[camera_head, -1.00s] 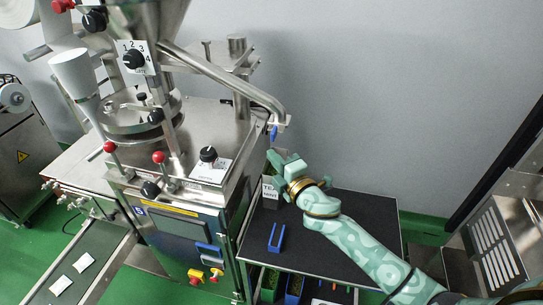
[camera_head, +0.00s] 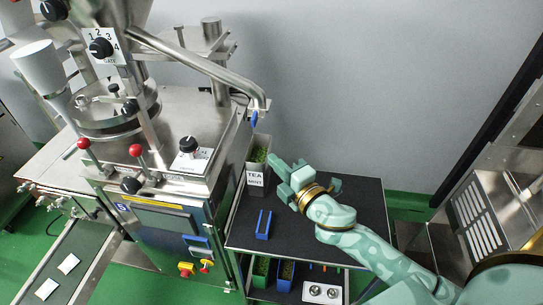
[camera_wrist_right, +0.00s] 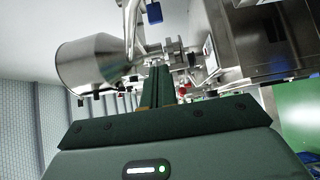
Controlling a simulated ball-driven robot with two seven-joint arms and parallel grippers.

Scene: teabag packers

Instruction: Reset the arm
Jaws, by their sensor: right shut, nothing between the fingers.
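My right arm comes in from the lower right in the head view. Its gripper (camera_head: 274,171) is shut and empty, above the black tabletop, close to the right side of the grey tea container (camera_head: 257,180) marked TEA MINT. In the right wrist view the shut fingers (camera_wrist_right: 156,84) point toward the machine and its steel hopper (camera_wrist_right: 92,65). My left gripper is not in view.
The steel packing machine (camera_head: 150,190) stands at left with knobs and red-tipped levers. A blue scoop-like holder (camera_head: 264,225) lies on the black tabletop (camera_head: 340,205). A steel unit (camera_head: 480,215) stands at right.

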